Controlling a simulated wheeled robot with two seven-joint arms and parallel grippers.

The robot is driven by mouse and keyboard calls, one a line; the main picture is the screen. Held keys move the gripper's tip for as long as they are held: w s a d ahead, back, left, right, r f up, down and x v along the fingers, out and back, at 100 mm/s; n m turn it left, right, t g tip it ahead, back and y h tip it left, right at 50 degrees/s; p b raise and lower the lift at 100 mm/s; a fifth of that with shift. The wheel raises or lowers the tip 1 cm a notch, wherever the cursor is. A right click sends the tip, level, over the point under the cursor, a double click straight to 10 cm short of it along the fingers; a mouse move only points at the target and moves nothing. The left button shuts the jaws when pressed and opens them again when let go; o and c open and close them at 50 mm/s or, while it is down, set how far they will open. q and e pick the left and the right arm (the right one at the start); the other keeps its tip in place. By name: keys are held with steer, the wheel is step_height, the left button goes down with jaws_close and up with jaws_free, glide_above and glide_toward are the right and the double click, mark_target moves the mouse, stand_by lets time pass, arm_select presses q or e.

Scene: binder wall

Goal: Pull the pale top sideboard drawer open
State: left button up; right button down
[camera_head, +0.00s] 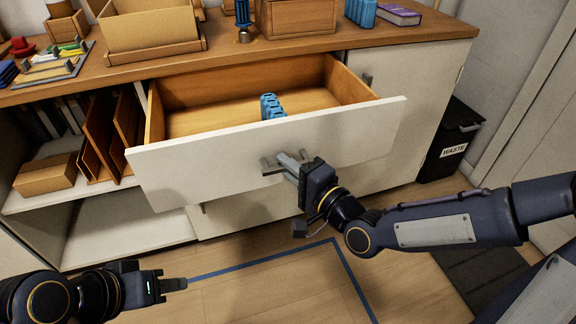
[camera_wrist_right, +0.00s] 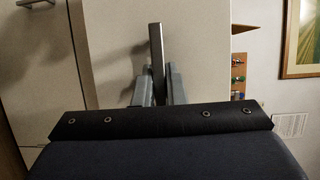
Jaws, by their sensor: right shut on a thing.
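The pale top drawer (camera_head: 270,150) of the sideboard stands well open, with its wooden inside showing in the head view. A blue ribbed object (camera_head: 271,106) lies inside it, partly hidden by the drawer front. My right gripper (camera_head: 284,163) is at the grey bar handle (camera_head: 268,168) on the drawer front, its fingers shut around the bar. In the right wrist view the handle (camera_wrist_right: 157,60) stands between the two fingers (camera_wrist_right: 158,88). My left gripper (camera_head: 176,284) is low at the left, apart from the drawer; its fingertips look close together, but the gap is not clear.
The sideboard top (camera_head: 330,42) carries boxes, a tray and a purple book (camera_head: 398,14). Open shelves with a cardboard box (camera_head: 48,175) are at the left. A black waste bin (camera_head: 450,140) stands right of the sideboard. Floor before the drawer is clear, marked with blue tape (camera_head: 265,259).

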steer(key=shift+s+d, duration=0.1)
steer(key=shift+s, duration=0.15)
steer(key=c, duration=1.5)
jaws_free()
steer(key=p+v, duration=0.2)
steer(key=v, duration=0.5)
steer(key=shift+s+d, duration=0.25)
steer(key=shift+s, duration=0.05)
